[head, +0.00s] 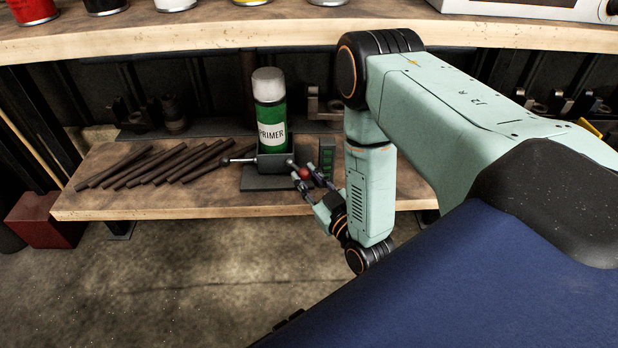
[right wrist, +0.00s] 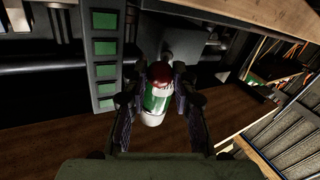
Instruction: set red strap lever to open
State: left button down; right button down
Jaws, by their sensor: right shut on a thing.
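The red strap lever shows as a red ball knob (head: 304,173) at the right side of a dark holder (head: 268,183) on the lower shelf. A green and white primer can (head: 271,110) stands upright in the holder. My right gripper (head: 304,178) reaches in from the right and is shut on the red knob, its fingers on either side. In the right wrist view the red knob (right wrist: 160,73) is between the fingers, with the can (right wrist: 156,102) behind, seen white cap down. The rest of the lever is mostly hidden. My left gripper is out of view.
A dark post with green squares (head: 327,158) stands just right of the knob. A rod with a ball end (head: 238,160) sticks out left of the holder. Several dark bars (head: 150,165) lie at left.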

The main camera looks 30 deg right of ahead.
aim_at(291, 166)
jog(key=shift+a+m+h+b, duration=0.3)
jog(key=shift+a+m+h, duration=0.35)
jog(key=shift+h, duration=0.45)
jog(key=shift+a+m+g+h, duration=0.25)
jog(key=shift+m+h, duration=0.2)
jog(key=shift+h, duration=0.15)
jog(key=shift+a+m+g+h, duration=0.2)
jog(key=shift+m+h, duration=0.2)
jog(key=shift+h, duration=0.2)
jog(key=shift+w+a+r+m+g+h+p, duration=0.1)
jog(key=shift+a+m+g+h+p, duration=0.25)
jog(key=shift+m+h, duration=0.3)
jog(key=shift+w+a+m+g+h+p, duration=0.2)
jog(key=shift+m+g+h+p, duration=0.2)
jog(key=shift+h, duration=0.4)
jog(key=shift+w+a+r+m+g+h+p, duration=0.1)
jog(key=shift+a+m+g+h+p, duration=0.25)
jog(key=shift+m+h, duration=0.3)
jog(key=shift+w+a+f+m+g+h+p, duration=0.15)
jog(key=shift+m+g+h+p, duration=0.1)
jog(key=shift+m+g+h, duration=0.25)
jog(key=shift+w+a+r+m+g+h+p, duration=0.15)
jog(key=shift+m+g+h+p, duration=0.1)
jog(key=shift+h, duration=0.35)
jog(key=shift+f+h, duration=0.1)
jog(key=shift+h, duration=0.2)
jog(key=c, duration=1.3)
grip_release()
jog(key=shift+c, duration=0.2)
jog(key=shift+s+f, duration=0.1)
